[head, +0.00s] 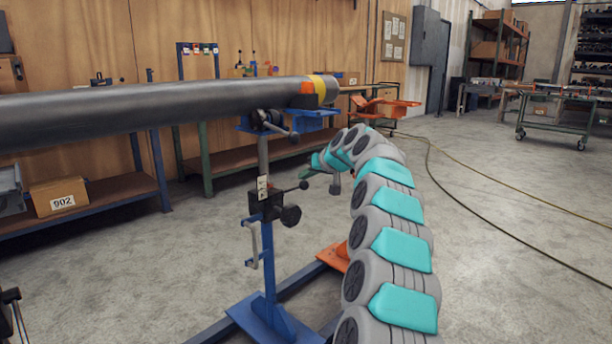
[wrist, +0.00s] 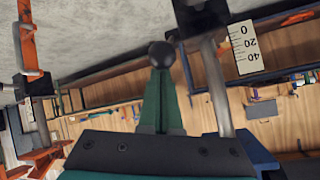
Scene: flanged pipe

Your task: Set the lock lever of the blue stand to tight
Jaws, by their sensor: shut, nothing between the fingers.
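The blue stand (head: 268,290) stands upright under the dark pipe (head: 150,112). Its black clamp block (head: 261,205) grips the grey post (head: 263,155), and the block also shows at the top of the wrist view (wrist: 203,14). The lock lever's black ball knob (head: 303,185) points right and slightly up from the block. In the wrist view the knob (wrist: 161,54) sits right at the tips of my gripper (wrist: 161,72), whose green fingers are together and empty. Whether they touch it I cannot tell. In the head view my gripper (head: 304,173) is just above the knob.
A white scale plate (wrist: 245,47) is beside the post. A larger black knob (head: 291,215) sits below the lever. An orange stand (head: 335,256) is behind my arm. Shelves with a box (head: 60,196) line the wall. Open floor lies to the right, with cables across it.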

